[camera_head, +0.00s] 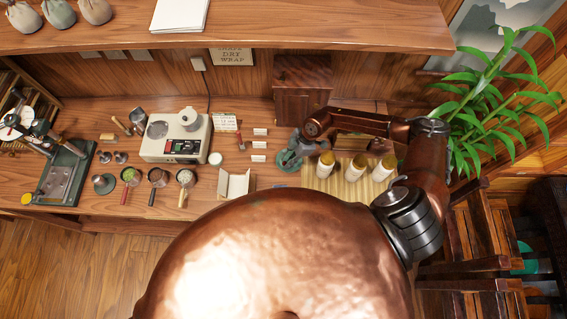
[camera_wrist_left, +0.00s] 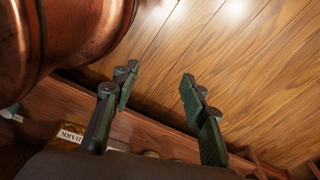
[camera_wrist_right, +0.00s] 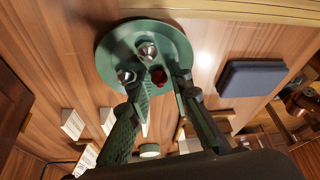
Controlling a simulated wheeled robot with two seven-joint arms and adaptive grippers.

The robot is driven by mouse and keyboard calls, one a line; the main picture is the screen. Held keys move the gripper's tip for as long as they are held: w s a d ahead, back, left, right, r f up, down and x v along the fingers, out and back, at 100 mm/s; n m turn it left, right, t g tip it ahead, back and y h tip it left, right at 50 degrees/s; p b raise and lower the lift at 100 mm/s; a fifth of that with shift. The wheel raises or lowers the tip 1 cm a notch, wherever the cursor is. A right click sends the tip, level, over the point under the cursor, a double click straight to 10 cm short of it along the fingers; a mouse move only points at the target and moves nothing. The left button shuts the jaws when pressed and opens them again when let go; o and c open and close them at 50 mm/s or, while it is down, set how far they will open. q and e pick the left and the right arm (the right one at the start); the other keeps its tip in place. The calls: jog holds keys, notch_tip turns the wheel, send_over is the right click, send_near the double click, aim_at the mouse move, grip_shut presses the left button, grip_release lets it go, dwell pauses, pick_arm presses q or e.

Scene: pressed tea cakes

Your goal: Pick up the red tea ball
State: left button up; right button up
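The red tea ball (camera_wrist_right: 158,75) is small, dark red and shiny. It lies on a round green dish (camera_wrist_right: 179,42) with two silvery balls, one (camera_wrist_right: 147,50) at the top and one (camera_wrist_right: 126,76) at the left. My right gripper (camera_wrist_right: 161,80) is open, its fingertips at either side of the red ball, with a gap showing; I cannot tell their height above the dish. In the head view my right gripper (camera_head: 295,147) hides most of the dish (camera_head: 287,162). My left gripper (camera_wrist_left: 157,88) is open and empty, over wooden floor; the head view does not show it.
A bamboo mat (camera_head: 341,190) with several gold-topped white canisters (camera_head: 354,168) stands right of the dish. A dark blue block (camera_wrist_right: 250,79) lies near the dish. A wooden cabinet (camera_head: 302,86) stands behind. A scale (camera_head: 176,137) and several ladles (camera_head: 157,179) are further left.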

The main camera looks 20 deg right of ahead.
pick_arm(q)
jog(key=shift+s+f, duration=0.15)
jog(key=shift+s, duration=1.25)
